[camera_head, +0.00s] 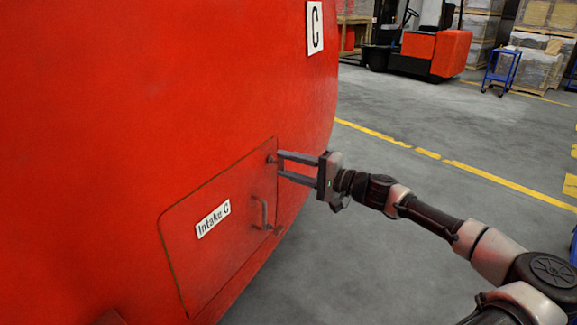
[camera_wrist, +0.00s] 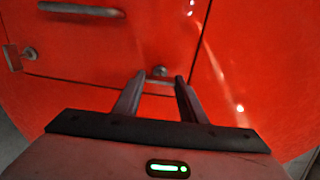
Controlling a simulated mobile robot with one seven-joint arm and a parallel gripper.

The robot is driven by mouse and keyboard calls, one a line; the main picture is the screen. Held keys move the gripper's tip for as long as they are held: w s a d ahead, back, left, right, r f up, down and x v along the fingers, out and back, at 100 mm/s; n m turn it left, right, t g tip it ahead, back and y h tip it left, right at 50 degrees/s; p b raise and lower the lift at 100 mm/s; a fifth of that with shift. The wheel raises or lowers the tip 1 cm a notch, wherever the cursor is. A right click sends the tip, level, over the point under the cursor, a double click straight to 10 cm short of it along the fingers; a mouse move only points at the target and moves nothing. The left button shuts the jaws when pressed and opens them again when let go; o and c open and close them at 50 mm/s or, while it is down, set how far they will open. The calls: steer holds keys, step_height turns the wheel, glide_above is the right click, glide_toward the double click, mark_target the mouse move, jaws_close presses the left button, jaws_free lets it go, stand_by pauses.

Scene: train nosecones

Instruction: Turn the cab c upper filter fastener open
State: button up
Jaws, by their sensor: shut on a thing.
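The intake C panel (camera_head: 215,255) is a red hatch low on the red nosecone. Its upper filter fastener (camera_head: 271,159) is a small dark knob near the panel's upper right corner. My gripper (camera_head: 279,164) reaches it from the right, its two fingers level with the knob. In the wrist view the fastener (camera_wrist: 159,71) shows between and just beyond my fingertips (camera_wrist: 160,79). The fingers are shut on it, and their exact contact is hard to see. The panel looks closed. I cannot tell the fastener's turn angle.
A grey handle (camera_head: 263,212) sticks out below the fastener; it also shows in the wrist view (camera_wrist: 80,9). A lower fastener (camera_wrist: 30,54) sits near the panel's other corner. A "C" plate (camera_head: 314,27) is above. Open floor (camera_head: 400,210) lies right; a forklift (camera_head: 437,52) stands far back.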

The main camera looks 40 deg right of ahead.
steer(key=o, duration=1.1)
steer(key=shift+c, duration=0.2)
steer(key=p+v, duration=0.2)
steer(key=v, duration=1.5)
steer(key=shift+s, duration=0.25)
